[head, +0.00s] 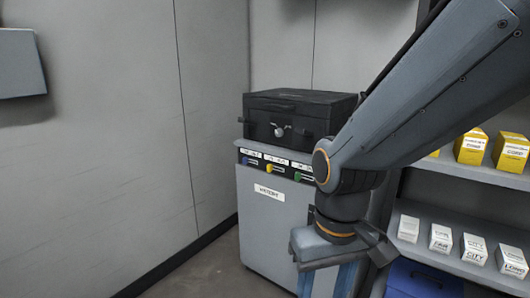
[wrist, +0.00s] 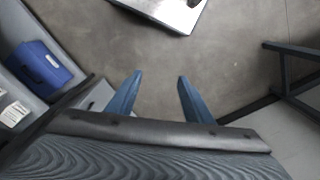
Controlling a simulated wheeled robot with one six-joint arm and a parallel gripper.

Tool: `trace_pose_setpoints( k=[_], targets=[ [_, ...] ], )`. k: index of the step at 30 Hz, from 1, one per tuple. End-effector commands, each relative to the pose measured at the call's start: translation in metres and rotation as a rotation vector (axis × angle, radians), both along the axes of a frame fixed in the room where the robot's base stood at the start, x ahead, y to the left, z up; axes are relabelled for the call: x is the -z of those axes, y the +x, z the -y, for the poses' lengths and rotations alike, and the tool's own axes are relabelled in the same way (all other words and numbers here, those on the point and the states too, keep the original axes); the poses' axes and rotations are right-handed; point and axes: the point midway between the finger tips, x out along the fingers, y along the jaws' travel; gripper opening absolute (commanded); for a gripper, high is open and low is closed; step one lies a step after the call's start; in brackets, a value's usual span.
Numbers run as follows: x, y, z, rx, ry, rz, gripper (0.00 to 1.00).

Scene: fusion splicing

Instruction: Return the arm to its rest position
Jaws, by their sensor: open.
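My arm reaches in from the upper right of the head view and bends downward in front of the grey cabinet (head: 262,222). My gripper (wrist: 158,84) shows in the wrist view with two blue fingers spread apart and nothing between them. Bare floor lies below the fingers. In the head view the gripper (head: 332,280) points down at the bottom edge, and its fingertips are cut off.
A black case (head: 290,115) sits on the grey cabinet. Shelves at right hold yellow boxes (head: 472,147) and white boxes (head: 440,238). A metal-topped surface (wrist: 172,10) and a dark frame (wrist: 284,75) border the floor.

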Motion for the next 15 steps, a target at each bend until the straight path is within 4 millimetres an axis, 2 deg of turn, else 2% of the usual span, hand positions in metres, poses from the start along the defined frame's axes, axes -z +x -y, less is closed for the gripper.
trace_pose_setpoints(
  k=[1, 15],
  targets=[
    [-0.014, -0.002, 0.006, 0.020, -0.002, -0.002, 0.46],
    [-0.088, -0.007, 0.067, 0.199, -0.026, -0.008, 0.46]
  ],
)
